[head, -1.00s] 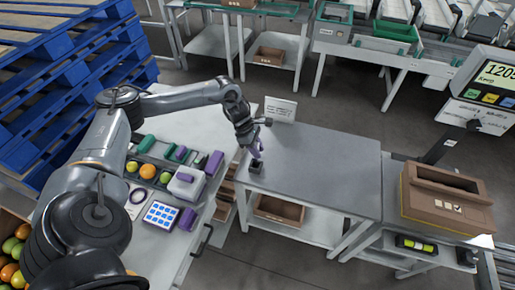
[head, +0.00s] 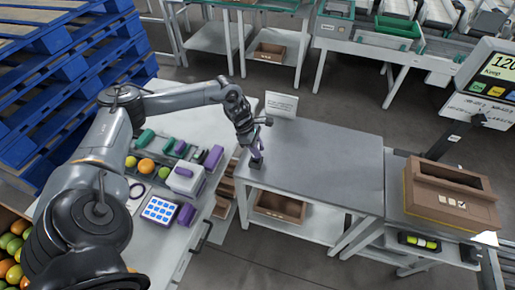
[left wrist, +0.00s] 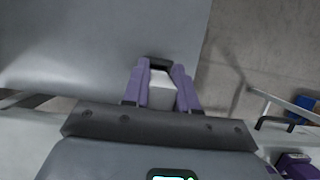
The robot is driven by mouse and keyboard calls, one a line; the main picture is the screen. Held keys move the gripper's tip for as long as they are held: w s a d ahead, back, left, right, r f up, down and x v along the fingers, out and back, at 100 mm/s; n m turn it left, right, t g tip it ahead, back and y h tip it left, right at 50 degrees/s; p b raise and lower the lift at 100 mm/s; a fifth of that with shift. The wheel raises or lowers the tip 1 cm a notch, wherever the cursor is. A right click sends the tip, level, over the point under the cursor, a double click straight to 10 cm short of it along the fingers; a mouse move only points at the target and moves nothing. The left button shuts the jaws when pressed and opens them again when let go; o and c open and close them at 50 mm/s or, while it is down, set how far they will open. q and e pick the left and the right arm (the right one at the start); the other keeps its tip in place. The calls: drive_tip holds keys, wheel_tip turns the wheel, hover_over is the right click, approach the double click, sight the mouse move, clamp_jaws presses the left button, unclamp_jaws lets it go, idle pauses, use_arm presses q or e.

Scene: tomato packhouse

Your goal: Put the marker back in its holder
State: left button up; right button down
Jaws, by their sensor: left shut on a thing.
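My left gripper (head: 256,150) has purple fingers and points down at the near left corner of the grey table. A small dark block, which looks like the marker holder (head: 256,163), stands on that corner directly under the fingertips. In the left wrist view my left gripper (left wrist: 160,82) is shut on a pale piece (left wrist: 162,92), which I take to be the marker; the fingers hide most of it. The dark holder (left wrist: 160,63) shows at the fingertips there. I cannot tell whether the marker is inside the holder. My right gripper is not in view.
The rest of the grey table (head: 325,165) is clear, with a small white sign (head: 281,105) at its back left. A white bench at left holds fruit, a blue-buttoned pad (head: 160,210) and purple blocks. A brown box (head: 451,195) stands at right.

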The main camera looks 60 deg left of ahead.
sight(258, 144)
use_arm(q)
drive_tip(key=shift+f+b, duration=1.3)
drive_tip(key=shift+f, duration=0.5)
idle(0.4)
drive_tip(key=o, duration=1.1)
drive_tip(key=shift+c, duration=0.2)
drive_tip(key=c, duration=0.3)
drive_tip(key=shift+r, duration=0.1)
drive_tip(key=shift+r+p, duration=2.65)
drive_tip(key=shift+r, duration=0.8)
